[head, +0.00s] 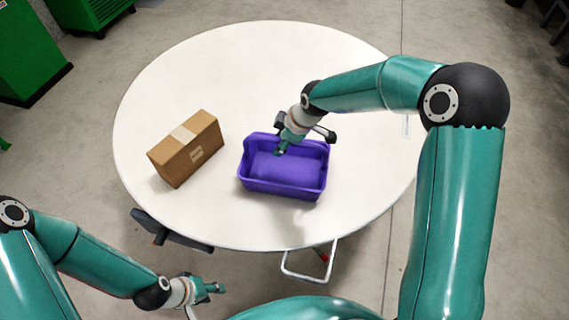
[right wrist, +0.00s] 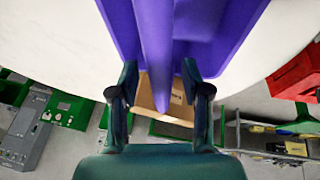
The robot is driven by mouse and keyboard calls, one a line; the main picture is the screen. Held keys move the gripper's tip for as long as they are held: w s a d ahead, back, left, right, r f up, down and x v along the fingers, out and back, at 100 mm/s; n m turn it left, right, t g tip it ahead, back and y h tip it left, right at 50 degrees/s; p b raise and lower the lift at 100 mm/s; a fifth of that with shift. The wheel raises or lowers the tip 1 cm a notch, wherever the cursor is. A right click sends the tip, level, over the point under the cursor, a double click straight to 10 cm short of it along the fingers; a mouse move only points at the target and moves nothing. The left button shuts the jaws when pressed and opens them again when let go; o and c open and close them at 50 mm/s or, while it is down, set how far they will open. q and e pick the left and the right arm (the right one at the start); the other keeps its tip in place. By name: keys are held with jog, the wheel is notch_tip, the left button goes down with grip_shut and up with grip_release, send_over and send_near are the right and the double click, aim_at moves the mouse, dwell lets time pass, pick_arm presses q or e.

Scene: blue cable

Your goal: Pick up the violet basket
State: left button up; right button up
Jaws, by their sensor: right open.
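The violet basket (head: 285,178) stands upright and looks empty on the round white table, right of its middle. My right gripper (head: 283,143) is at the basket's far wall, pointing down. In the right wrist view the violet basket (right wrist: 155,30) fills the top centre, and one of its walls runs between the two open fingers of my right gripper (right wrist: 158,70). I cannot tell whether either finger touches it. My left gripper (head: 216,288) is low, outside the near table edge, far from the basket; its finger opening is unclear.
A brown cardboard box (head: 186,150) stands on the white table (head: 225,60) left of the basket, with a gap between them. The table's far half is clear. Dark and white chair-like parts (head: 172,231) stick out under the near edge. Green cabinets (head: 30,55) stand at far left.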

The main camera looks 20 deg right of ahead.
jog(key=shift+f+b, duration=0.25)
jog(key=shift+b, duration=0.15)
dwell(0.5)
grip_shut()
dwell(0.4)
